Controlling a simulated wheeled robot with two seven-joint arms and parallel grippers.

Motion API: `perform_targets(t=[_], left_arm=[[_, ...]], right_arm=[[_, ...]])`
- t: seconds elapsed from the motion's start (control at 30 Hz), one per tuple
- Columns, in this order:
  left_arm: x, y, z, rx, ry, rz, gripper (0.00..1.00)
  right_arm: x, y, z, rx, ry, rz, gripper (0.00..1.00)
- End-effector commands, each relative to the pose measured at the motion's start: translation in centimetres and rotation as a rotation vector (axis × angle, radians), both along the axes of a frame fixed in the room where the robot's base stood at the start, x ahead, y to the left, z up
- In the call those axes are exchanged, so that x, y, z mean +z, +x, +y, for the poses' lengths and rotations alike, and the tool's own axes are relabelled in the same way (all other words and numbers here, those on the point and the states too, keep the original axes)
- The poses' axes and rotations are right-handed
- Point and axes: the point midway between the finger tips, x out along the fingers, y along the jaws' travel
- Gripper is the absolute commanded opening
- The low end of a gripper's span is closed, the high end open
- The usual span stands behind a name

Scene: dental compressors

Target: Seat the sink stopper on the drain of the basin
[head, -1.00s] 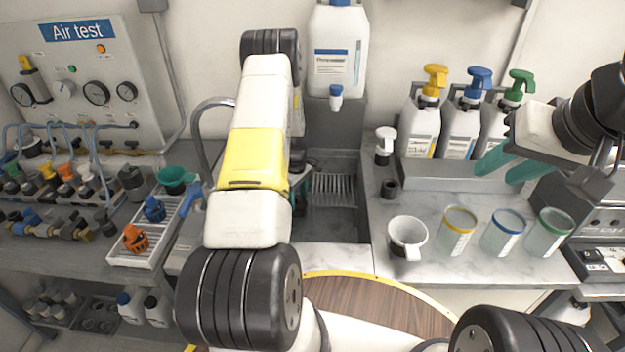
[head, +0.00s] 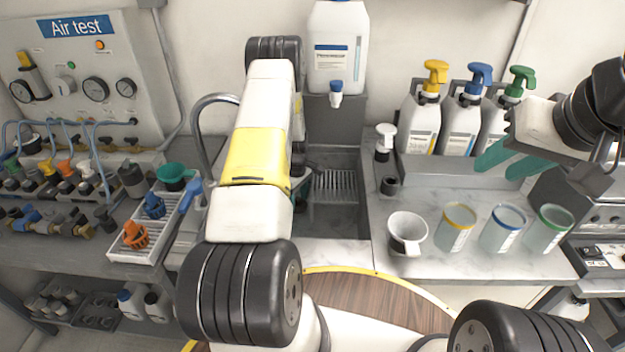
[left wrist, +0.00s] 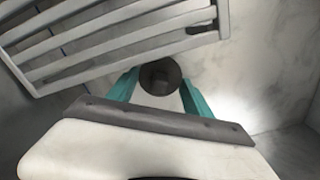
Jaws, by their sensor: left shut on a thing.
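The stopper (left wrist: 160,77), dark and round with a small knob in its middle, is between the teal fingers of my left gripper (left wrist: 160,88) in the left wrist view. The gripper is shut on it, over a pale grey surface. In the head view my left arm hides the stopper and most of that gripper, which is at the left side of the sink basin (head: 335,222). I cannot make out the drain in either view. My right gripper (head: 507,163) is open and empty above the right counter, its teal fingers apart.
A slatted rack (head: 336,186) is in the basin; it also shows close to my left gripper in the left wrist view (left wrist: 110,40). A faucet (head: 203,140) curves up on the left. A white mug (head: 406,232), several cups and pump bottles (head: 463,125) stand on the right counter.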

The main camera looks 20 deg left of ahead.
Motion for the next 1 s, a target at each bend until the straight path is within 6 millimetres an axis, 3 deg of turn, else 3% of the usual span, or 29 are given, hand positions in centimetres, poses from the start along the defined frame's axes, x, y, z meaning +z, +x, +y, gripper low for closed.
perform_targets(t=[0.27,0.3,0.4,0.77,1.0], left_arm=[[-0.3,0.0,0.0,0.000,0.000,0.000,0.18],[-0.3,0.0,0.0,0.000,0.000,0.000,0.65],[-0.3,0.0,0.0,0.000,0.000,0.000,0.84],[0.1,0.0,0.0,0.000,0.001,-0.001,0.84],[3.8,0.1,0.0,-0.002,0.001,-0.003,0.84]], right_arm=[[0.0,0.0,0.0,0.000,0.000,0.000,0.36],[0.0,0.0,0.0,0.000,0.000,0.000,0.36],[0.0,0.0,0.0,0.000,0.000,0.000,0.36],[0.0,0.0,0.0,0.000,0.000,0.000,0.36],[0.0,0.0,0.0,0.000,0.000,0.000,0.36]])
